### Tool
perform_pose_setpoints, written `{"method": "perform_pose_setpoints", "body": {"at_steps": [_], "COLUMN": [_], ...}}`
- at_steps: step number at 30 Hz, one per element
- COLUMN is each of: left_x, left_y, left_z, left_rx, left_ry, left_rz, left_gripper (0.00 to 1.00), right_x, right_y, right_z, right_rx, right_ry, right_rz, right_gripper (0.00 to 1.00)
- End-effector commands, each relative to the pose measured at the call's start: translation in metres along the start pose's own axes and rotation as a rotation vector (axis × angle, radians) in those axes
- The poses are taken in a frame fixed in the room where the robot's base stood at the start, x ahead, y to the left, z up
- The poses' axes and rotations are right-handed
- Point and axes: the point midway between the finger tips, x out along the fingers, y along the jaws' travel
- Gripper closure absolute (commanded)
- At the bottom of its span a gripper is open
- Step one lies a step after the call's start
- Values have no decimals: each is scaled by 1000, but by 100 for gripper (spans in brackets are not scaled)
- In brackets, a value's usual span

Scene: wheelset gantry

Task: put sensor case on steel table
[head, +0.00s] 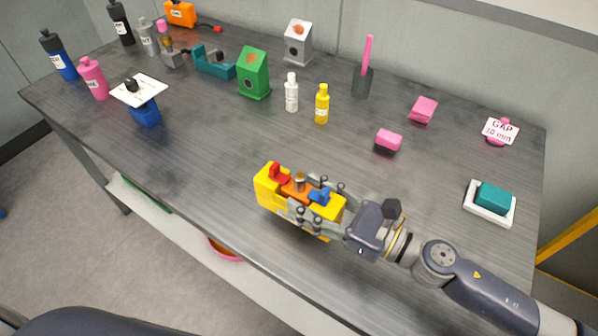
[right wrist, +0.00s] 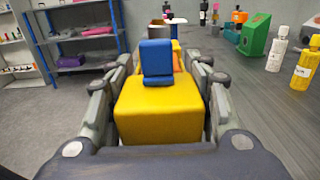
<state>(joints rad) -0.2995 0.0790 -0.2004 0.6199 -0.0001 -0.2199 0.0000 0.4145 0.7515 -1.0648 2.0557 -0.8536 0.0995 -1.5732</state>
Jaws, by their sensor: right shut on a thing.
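A yellow case (head: 268,190) with a red block, an orange part, a metal knob and a blue block on top appears to be the sensor case. My right gripper (head: 308,206) is shut around it near the table's front edge. In the right wrist view the yellow case (right wrist: 160,115) sits between the two fingers, its blue block facing the camera. The grey steel table (head: 215,150) lies below and beyond it. I cannot tell whether the case touches the tabletop. My left gripper is not in view.
Green (head: 253,75) and white (head: 298,42) housings, white (head: 291,93) and yellow (head: 322,104) bottles stand farther back. Pink blocks (head: 388,141) and a teal block on a white tray (head: 477,214) are at right. Left-middle tabletop is clear. An orange box (head: 180,14) is far back.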

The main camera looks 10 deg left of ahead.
Motion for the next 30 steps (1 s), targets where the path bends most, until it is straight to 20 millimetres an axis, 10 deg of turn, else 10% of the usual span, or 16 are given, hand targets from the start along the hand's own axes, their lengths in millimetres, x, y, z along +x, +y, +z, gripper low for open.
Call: {"method": "perform_pose_setpoints", "body": {"at_steps": [9,30], "left_x": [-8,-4], "left_y": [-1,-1], "left_z": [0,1], "left_rx": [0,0], "left_ry": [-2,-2], "left_rz": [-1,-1], "left_gripper": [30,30], "right_x": [46,50], "right_y": [-44,-48], "right_z": [-3,-42], "right_rx": [-1,-1], "right_ry": [-4,-3], "right_rz": [1,0], "right_gripper": [86,86]}}
